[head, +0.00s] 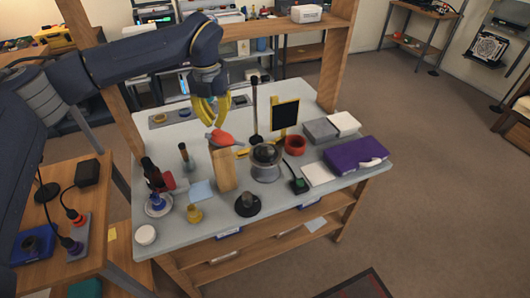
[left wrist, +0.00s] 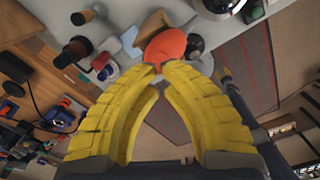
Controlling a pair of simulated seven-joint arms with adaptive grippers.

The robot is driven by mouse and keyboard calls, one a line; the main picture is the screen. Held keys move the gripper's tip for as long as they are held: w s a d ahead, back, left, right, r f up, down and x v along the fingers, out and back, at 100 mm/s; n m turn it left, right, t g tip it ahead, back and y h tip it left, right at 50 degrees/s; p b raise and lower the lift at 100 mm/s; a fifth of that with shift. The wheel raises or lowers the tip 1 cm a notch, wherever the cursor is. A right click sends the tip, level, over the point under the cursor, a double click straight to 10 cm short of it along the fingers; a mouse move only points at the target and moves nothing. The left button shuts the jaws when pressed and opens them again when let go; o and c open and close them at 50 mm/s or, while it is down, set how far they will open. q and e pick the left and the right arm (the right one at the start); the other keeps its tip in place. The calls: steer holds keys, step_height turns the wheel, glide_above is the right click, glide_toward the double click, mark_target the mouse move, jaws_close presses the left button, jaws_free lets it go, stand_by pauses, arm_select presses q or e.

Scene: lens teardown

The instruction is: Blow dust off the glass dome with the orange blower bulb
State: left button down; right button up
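The orange blower bulb (head: 220,138) rests on top of an upright wooden block (head: 223,170) on the grey table. It also shows in the left wrist view (left wrist: 166,45), just past the yellow fingertips. My left gripper (head: 214,124) points down right above the bulb. Its fingers look apart, with a gap between them; whether the tips touch the bulb is unclear. The glass dome (head: 266,153) is dark and sits on a round grey base to the right of the block. My right gripper is in neither view.
A black-and-yellow panel (head: 285,115) and a red ring (head: 295,145) stand beyond and right of the dome. A purple case (head: 350,155) lies at the right. A dark upright rod (head: 254,105) stands behind the dome.

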mark_target(217, 132)
arm_select(q)
steer(key=shift+f, duration=0.2)
steer(key=shift+f, duration=2.2)
steer(key=shift+r, duration=2.4)
steer(key=shift+f, duration=0.1)
steer(key=shift+f, duration=2.3)
steer(key=shift+r, duration=2.35)
